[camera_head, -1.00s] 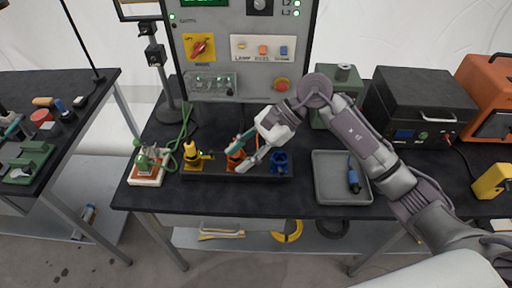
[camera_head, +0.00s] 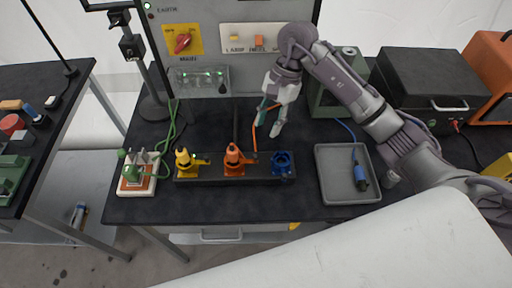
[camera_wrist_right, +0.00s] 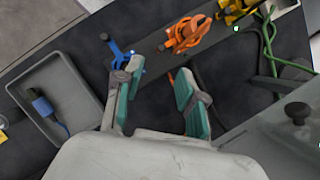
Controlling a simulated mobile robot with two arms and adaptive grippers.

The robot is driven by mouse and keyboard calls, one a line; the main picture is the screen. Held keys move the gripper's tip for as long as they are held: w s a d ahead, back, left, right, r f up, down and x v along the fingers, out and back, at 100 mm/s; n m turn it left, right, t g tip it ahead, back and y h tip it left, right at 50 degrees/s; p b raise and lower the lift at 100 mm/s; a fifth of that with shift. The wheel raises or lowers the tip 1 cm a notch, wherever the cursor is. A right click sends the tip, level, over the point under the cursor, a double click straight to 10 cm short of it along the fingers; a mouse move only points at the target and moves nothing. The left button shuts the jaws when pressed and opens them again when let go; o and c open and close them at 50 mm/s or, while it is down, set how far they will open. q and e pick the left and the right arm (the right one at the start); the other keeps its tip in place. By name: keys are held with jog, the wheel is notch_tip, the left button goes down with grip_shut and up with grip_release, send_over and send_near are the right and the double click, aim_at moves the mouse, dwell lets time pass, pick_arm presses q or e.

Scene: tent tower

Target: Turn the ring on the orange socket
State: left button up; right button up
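The orange socket (camera_head: 235,160) stands in the middle of a dark strip (camera_head: 205,180) on the table, with an orange plug in it; it also shows in the right wrist view (camera_wrist_right: 186,34). Its ring is too small to make out clearly. My right gripper (camera_head: 268,124) is above the table, behind and to the right of the orange socket, apart from it. In the right wrist view (camera_wrist_right: 155,88) its teal-padded fingers are spread with nothing between them. My left gripper is not in view.
A yellow socket (camera_head: 186,162) and a blue socket (camera_head: 282,163) flank the orange one. A grey tray (camera_head: 325,190) holds a blue plug (camera_head: 360,172). A control panel (camera_head: 225,50) stands behind. A green device (camera_head: 138,172) is at the left.

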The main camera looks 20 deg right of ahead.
jog(key=p, duration=0.2)
send_over(256, 155)
jog(key=d, duration=0.2)
jog(key=f, duration=0.5)
jog(key=shift+w+a+f, duration=0.1)
jog(key=shift+w+a, duration=0.05)
jog(key=shift+w, duration=0.25)
jog(key=p+x, duration=0.1)
jog(key=x, duration=0.3)
jog(key=shift+f, duration=0.25)
jog(key=shift+a+f, duration=0.1)
jog(key=shift+f, duration=0.2)
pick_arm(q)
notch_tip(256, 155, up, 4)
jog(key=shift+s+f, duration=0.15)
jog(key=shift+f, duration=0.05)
pick_arm(e)
grip_shut()
